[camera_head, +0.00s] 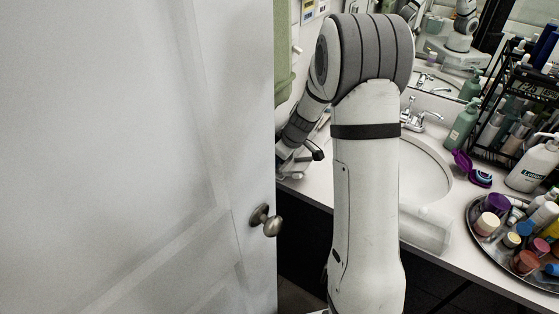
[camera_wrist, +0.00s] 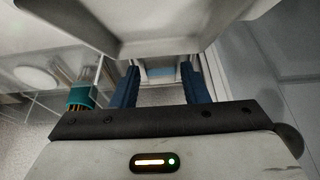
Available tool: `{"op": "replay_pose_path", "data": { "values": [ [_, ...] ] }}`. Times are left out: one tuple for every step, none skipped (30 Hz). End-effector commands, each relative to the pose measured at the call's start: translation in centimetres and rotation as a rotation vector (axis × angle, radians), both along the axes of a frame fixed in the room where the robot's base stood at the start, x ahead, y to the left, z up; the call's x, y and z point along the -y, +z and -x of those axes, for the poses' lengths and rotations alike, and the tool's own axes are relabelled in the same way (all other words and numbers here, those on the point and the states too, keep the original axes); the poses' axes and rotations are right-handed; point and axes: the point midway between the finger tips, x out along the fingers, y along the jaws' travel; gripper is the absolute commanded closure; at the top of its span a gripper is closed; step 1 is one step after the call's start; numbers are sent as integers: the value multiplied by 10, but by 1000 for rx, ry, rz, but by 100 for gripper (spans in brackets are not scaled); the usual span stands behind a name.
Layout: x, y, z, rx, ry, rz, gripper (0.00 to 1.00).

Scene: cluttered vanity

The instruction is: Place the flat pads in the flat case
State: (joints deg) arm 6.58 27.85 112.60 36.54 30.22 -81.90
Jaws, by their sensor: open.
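My gripper (camera_wrist: 160,82) is open in the wrist view, with its two blue fingers apart. I see nothing held between them; a pale surface shows beyond. I cannot make out the flat pads in either view.
A white door (camera_head: 130,150) fills the left. The sink (camera_head: 424,170) is partly behind my arm. A round tray (camera_head: 484,243) of cosmetics, a lotion bottle (camera_head: 531,165) and a black rack (camera_head: 508,112) crowd the right. A teal holder (camera_wrist: 83,95) shows in the wrist view.

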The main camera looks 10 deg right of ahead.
Motion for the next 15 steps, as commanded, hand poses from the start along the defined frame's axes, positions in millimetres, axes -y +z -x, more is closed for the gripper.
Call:
{"op": "replay_pose_path", "data": {
  "values": [
    [3,10,2,5,0,1,59],
    [5,16,4,5,-2,1,59],
    [8,24,6,6,-1,2,59],
    [10,30,8,6,-1,1,59],
    [11,37,10,7,-2,1,59],
    [14,45,13,6,0,2,59],
    [15,51,15,6,-1,2,59],
    [17,57,16,6,-1,1,59],
    [20,65,18,6,-1,1,59],
    [21,70,20,5,-1,1,59],
    [22,75,22,6,-1,1,59],
    [24,81,23,4,-1,1,59],
    [25,85,24,4,0,1,59],
    [26,88,25,4,-1,1,59],
    [27,92,26,3,0,0,59]
  ]
}}
